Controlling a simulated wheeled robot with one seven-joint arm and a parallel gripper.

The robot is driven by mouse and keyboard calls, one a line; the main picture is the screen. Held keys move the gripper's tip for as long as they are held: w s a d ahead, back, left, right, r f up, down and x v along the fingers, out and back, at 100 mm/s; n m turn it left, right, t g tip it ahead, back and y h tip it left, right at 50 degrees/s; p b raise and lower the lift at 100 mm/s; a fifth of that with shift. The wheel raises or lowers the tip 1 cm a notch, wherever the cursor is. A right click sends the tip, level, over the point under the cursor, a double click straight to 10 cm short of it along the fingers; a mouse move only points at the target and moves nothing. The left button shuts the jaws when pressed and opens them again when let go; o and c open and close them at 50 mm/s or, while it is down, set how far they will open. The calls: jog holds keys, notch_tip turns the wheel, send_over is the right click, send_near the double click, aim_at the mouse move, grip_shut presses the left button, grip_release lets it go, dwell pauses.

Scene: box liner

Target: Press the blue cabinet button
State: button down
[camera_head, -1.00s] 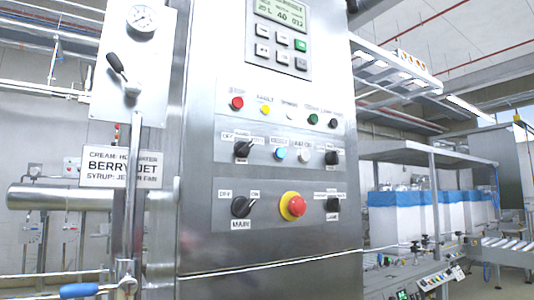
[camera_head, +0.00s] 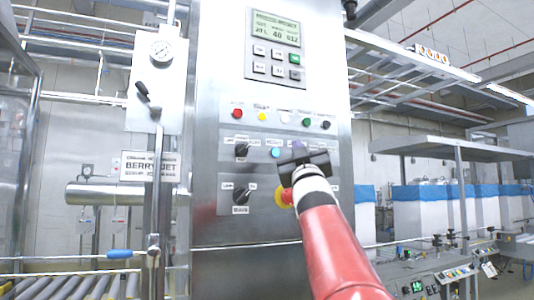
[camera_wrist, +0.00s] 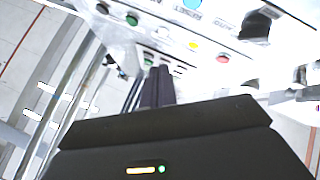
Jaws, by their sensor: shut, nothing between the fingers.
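The blue cabinet button (camera_head: 275,153) is a small round lit button on the steel cabinet's middle row of controls. It also shows at the top edge of the wrist view (camera_wrist: 192,4). My gripper (camera_head: 298,150) is in front of the cabinet, just right of the blue button in the head view. Its dark fingers (camera_wrist: 158,73) are together and empty, and they appear apart from the blue button. The gripper covers the controls right of the blue button. How far the tips are from the panel is hard to tell.
A black selector knob (camera_head: 242,149) sits left of the blue button. A row of coloured lights, with a red one (camera_head: 238,113) at its left, is above. A red emergency stop on a yellow ring (camera_head: 283,197) is partly behind my arm. A lever (camera_head: 150,105) stands at left.

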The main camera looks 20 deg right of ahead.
aim_at(275, 153)
jog(key=shift+w, duration=0.1)
jog(key=shift+w+a+p, duration=0.1)
jog(key=shift+w+p, duration=2.35)
jog(key=shift+w, duration=1.9)
jog(key=shift+w+p, duration=0.3)
jog(key=shift+w, duration=0.1)
jog(key=shift+w, duration=0.35)
jog(key=shift+f, duration=0.1)
jog(key=shift+s+b, duration=0.45)
jog(key=shift+s, duration=0.3)
